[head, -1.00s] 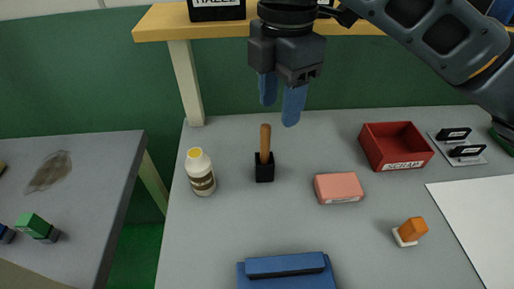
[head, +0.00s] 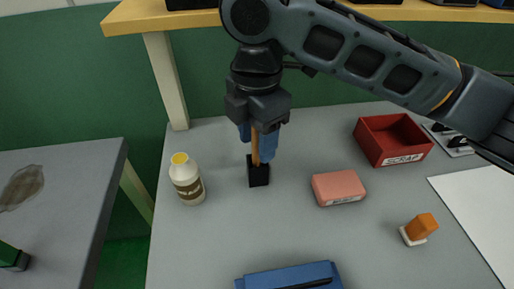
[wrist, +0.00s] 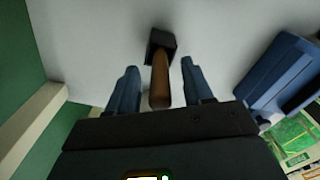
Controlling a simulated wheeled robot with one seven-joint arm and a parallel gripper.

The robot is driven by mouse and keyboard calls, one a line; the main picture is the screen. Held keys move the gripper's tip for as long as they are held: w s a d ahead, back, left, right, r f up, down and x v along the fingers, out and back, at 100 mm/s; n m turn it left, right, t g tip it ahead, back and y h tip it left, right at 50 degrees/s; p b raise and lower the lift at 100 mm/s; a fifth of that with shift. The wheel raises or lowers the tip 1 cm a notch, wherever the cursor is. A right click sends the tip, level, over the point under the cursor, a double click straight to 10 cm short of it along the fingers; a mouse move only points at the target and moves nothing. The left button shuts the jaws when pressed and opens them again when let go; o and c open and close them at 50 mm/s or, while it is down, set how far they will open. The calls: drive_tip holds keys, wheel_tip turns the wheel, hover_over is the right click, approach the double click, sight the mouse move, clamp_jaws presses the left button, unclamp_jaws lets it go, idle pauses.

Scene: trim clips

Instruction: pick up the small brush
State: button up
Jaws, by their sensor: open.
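The small brush stands upright on the grey table, with a wooden handle (head: 255,147) above a black block-shaped lower part (head: 258,173). In the wrist view its handle (wrist: 160,82) points toward me, with the black part (wrist: 161,42) beyond it. My gripper (head: 257,150) has blue fingers pointing down on either side of the handle. In the wrist view the fingers (wrist: 158,90) are apart, with a gap on both sides of the handle. My gripper is open and holds nothing.
A white bottle (head: 187,181) stands left of the brush. A pink block (head: 338,188) and a red scrap bin (head: 393,141) are to the right. An orange-and-white item (head: 419,229) is at front right, a blue case (head: 290,277) in front. A yellow shelf (head: 165,20) is above the back.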

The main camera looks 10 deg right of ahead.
drive_tip(key=shift+f, duration=0.75)
drive_tip(key=shift+c, duration=0.3)
clamp_jaws()
